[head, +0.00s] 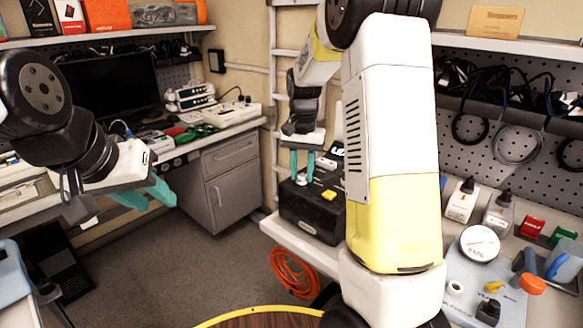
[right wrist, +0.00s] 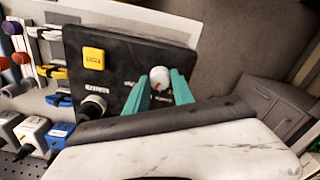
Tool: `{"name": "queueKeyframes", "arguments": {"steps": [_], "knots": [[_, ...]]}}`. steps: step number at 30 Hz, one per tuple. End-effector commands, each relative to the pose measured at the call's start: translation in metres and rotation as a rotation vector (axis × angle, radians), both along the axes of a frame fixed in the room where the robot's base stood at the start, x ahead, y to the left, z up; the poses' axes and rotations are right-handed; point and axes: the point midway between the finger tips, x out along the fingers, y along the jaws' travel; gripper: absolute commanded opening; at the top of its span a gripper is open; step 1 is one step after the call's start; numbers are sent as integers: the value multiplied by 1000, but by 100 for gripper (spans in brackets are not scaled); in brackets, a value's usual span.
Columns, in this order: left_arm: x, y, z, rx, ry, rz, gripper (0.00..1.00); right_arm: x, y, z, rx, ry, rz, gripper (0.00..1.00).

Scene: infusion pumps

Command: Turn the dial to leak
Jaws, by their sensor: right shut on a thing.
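The dial (right wrist: 160,77) is a small white knob with a reddish mark, on the black panel (right wrist: 122,70) of a device. In the right wrist view, my right gripper (right wrist: 161,84) has its teal fingers on either side of the knob and is shut on it. The lettering around the dial is too small to read. In the head view, the black device (head: 308,213) stands on a white cart, with my right gripper (head: 302,162) above it. My left gripper (head: 146,194) hangs at the left, away from the device; its finger gap is unclear.
A yellow button (right wrist: 93,58) and a dark knob (right wrist: 93,106) share the panel. My right arm covers the middle of the head view. A bench at right holds a gauge (head: 479,243) and several parts. A grey cabinet (head: 229,180) stands behind; the floor between is open.

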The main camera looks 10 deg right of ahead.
Motion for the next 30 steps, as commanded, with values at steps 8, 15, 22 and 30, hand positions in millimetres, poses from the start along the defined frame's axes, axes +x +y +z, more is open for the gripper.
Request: {"name": "queueKeyframes", "arguments": {"steps": [8,15,22,30], "knots": [[0,0,0,0,0,0,36,1,0,1,-1,-3,-48,0],[0,0,0,0,0,0,36,1,0,1,-1,-3,-50,0],[0,0,0,0,0,0,36,1,0,1,-1,-3,-49,51],[0,0,0,0,0,0,36,0,0,1,0,-1,-49,51]]}}
